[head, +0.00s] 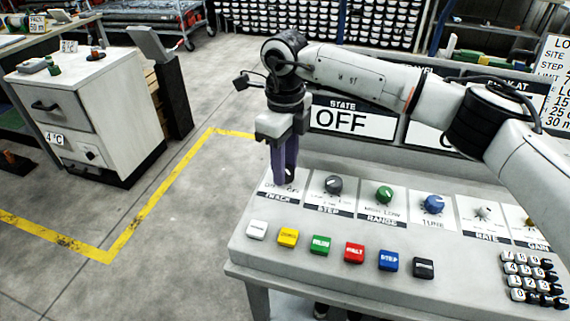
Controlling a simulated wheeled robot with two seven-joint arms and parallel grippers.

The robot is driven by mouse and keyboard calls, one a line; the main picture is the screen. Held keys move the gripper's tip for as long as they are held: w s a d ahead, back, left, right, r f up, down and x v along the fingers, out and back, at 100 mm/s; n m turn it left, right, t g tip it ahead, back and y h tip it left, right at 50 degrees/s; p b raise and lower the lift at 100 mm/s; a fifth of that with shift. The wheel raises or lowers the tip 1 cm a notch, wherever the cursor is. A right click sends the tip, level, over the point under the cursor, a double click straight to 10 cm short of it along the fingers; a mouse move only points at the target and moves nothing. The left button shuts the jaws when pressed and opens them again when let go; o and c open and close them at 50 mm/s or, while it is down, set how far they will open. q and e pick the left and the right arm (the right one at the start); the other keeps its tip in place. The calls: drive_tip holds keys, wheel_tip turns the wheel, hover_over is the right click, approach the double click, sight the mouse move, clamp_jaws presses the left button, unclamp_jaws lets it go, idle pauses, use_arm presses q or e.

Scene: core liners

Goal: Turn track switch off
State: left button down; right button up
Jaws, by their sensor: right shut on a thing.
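My right gripper (287,178) points straight down over the leftmost control of the grey panel (320,275). Its purple fingers are closed around a small dark knob (290,176) on the plate labelled TRACK (278,195). The fingers hide most of this switch, so its exact angle cannot be told. Behind the panel a display sign (345,120) reads STATE OFF. My left gripper does not show.
Right of the switch stand the STEP knob (333,185), green RANGE knob (384,194), blue TUNE knob (433,204) and RATE knob (483,213). Coloured buttons line the front, including a white one (257,230). A keypad (530,277) is at right. A cabinet (85,110) stands left.

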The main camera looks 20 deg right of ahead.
drive_tip(key=o, duration=1.1)
drive_tip(key=shift+c, duration=0.2)
drive_tip(key=shift+r, duration=0.15)
wheel_tip(320, 180, up, 10)
